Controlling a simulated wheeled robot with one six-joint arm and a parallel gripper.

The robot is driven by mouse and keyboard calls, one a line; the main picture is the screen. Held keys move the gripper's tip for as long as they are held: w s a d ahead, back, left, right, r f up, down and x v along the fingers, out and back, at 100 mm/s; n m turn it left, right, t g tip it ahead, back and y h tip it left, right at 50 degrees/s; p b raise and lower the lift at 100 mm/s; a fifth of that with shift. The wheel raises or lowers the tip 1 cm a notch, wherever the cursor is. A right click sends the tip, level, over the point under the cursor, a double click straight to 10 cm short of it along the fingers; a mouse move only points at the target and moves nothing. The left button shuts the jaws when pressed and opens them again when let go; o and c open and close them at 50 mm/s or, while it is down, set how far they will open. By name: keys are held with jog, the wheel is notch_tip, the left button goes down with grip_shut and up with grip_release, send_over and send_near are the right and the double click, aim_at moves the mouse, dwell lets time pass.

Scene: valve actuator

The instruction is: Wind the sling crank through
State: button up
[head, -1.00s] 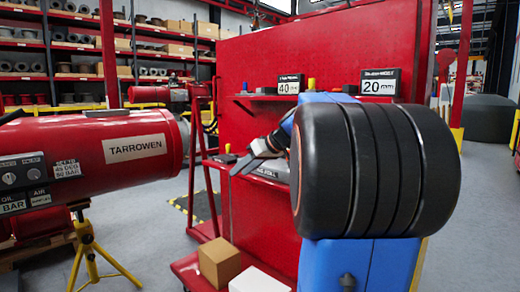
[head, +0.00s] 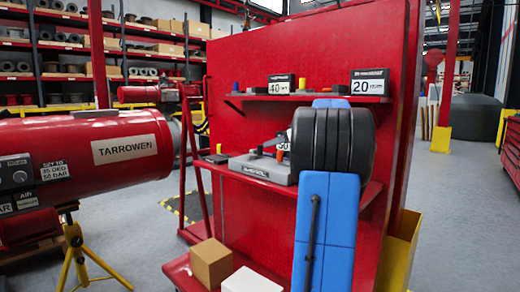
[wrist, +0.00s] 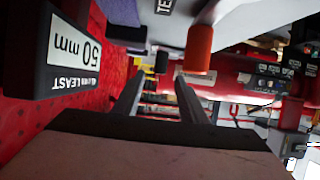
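A grey fixture (head: 258,170) with a dark lever-like part on top sits on the red cart's middle shelf. An orange knob (head: 281,155) stands at its right, partly hidden by my wrist. The wrist view shows an orange cylinder (wrist: 200,50) under a pale block, probably that knob, and a small black knob (wrist: 161,62) farther off. My gripper (wrist: 157,98) is open with its two fingers apart and nothing clearly held between them. The orange cylinder is close by the right finger; I cannot tell whether they touch. In the head view my wrist hides most of the gripper.
A 50 mm block (wrist: 70,45) is close at the left in the wrist view. The upper shelf (head: 300,97) holds 40 mm and 20 mm blocks. A red TARROWEN cylinder (head: 90,155) lies at left. Boxes (head: 212,264) sit on the cart's base.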

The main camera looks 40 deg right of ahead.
aim_at(260, 155)
jog(key=x, duration=0.8)
jog(key=shift+w, duration=0.2)
grip_shut()
